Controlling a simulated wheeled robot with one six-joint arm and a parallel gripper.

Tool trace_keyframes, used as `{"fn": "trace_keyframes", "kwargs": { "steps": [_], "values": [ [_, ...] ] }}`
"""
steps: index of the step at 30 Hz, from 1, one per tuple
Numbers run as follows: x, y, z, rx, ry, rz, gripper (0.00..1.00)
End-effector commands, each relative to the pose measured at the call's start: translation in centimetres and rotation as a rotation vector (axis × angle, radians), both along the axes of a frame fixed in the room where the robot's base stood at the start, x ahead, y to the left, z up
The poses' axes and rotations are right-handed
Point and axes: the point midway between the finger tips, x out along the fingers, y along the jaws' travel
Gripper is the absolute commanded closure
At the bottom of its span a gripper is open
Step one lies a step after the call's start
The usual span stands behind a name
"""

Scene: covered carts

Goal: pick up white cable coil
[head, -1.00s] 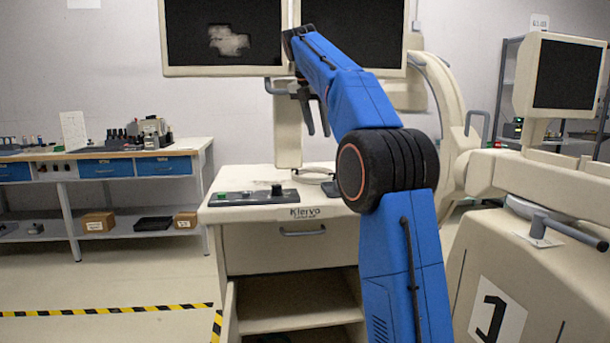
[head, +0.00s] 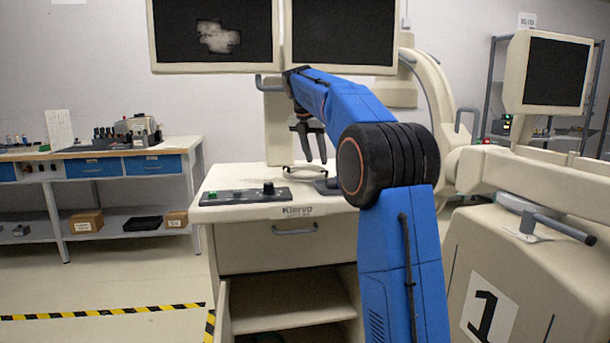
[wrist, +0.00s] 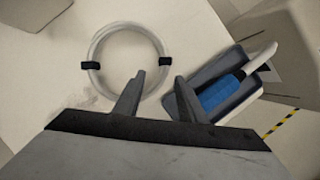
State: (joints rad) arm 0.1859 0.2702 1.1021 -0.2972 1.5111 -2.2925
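The white cable coil (wrist: 127,25) is a pale ring with two black ties, lying flat on the cream cart top in the wrist view. In the head view the coil (head: 290,170) shows as a thin pale loop, partly behind my fingers. My gripper (wrist: 160,78) is open and empty. In the wrist view its left finger overlaps the coil's lower right part and its right finger lies outside the ring. In the head view my gripper (head: 316,160) points down just above the coil; contact cannot be told.
A grey tray (wrist: 253,98) holding a blue and white item lies right of the coil, close to my right finger. A control panel (head: 245,196) sits at the cart top's front left. Two monitors (head: 215,35) hang above. A cream machine (head: 480,230) marked 1 stands right.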

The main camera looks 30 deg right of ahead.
Motion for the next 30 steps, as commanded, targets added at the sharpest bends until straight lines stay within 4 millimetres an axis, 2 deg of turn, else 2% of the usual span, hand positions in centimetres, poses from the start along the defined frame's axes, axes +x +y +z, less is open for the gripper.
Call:
{"fn": "trace_keyframes", "kwargs": {
  "steps": [8,16,24,26,29,30],
  "values": [
    [0.2,-0.9,-1.3,0.0,0.002,-0.001,0.63],
    [0.9,-2.5,-4.4,0.0,0.001,0.0,0.63],
    [1.0,-2.6,-4.8,0.0,-0.001,0.0,0.63],
    [1.0,-2.6,-4.8,0.0,-0.001,0.0,0.75],
    [1.0,-2.6,-4.8,0.0,-0.001,0.0,0.99],
    [1.0,-2.6,-4.8,0.0,-0.001,0.0,1.0]
  ]
}}
